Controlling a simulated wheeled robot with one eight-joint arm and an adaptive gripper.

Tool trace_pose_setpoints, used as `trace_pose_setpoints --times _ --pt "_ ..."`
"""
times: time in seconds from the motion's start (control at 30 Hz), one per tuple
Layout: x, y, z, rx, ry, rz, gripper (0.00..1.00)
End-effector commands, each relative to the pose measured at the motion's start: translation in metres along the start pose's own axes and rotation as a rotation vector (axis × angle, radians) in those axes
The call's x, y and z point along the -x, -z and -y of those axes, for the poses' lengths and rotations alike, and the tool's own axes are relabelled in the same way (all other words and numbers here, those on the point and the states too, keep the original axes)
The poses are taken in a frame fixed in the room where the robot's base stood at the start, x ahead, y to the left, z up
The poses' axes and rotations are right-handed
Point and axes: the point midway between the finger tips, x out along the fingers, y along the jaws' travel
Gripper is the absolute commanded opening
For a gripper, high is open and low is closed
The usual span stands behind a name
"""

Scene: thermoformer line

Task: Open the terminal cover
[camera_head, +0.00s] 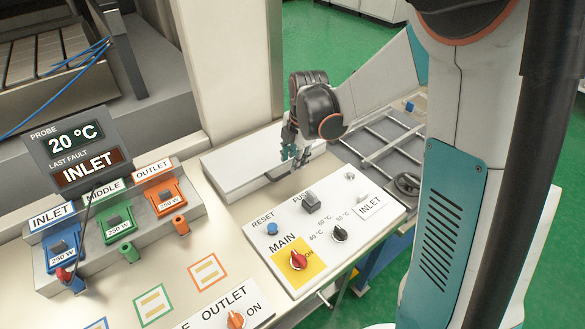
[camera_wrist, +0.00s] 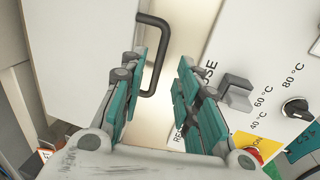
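The terminal cover looks to be the white flat-topped box (camera_head: 238,162) at the back of the bench, left of the control panel. It lies flat and looks closed. Its white face (camera_wrist: 85,50) fills the left of the wrist view, with a black bar handle (camera_wrist: 160,55) at its right edge. My gripper (camera_head: 293,156) hangs over the right part of the cover in the head view. In the wrist view my gripper (camera_wrist: 165,75) is open, with teal-padded fingers. The handle shows between the fingertips, close to the left finger; contact cannot be told.
The white control panel (camera_head: 315,215) with fuse block, knobs and red MAIN switch (camera_head: 298,259) stands right of the cover. The display (camera_head: 80,150) and blue, green and orange heater modules (camera_head: 115,220) are at the left. A metal rack (camera_head: 390,140) lies beyond the panel.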

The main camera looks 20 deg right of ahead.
Motion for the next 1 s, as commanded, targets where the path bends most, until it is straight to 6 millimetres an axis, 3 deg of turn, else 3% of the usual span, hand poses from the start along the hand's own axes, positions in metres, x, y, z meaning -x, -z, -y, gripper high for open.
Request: trace_pose_setpoints --times 0.1,0.23,0.67,0.8,1.0 --pt "-0.021 0.0 0.0 0.001 0.0 0.0 0.3" --pt "-0.035 0.0 0.0 0.001 0.0 0.0 0.3" --pt "-0.042 0.0 0.0 0.001 0.0 0.0 0.3" --pt "-0.042 0.0 0.0 0.001 0.0 0.0 0.0" --pt "-0.041 0.0 0.0 0.001 0.001 0.0 0.0"
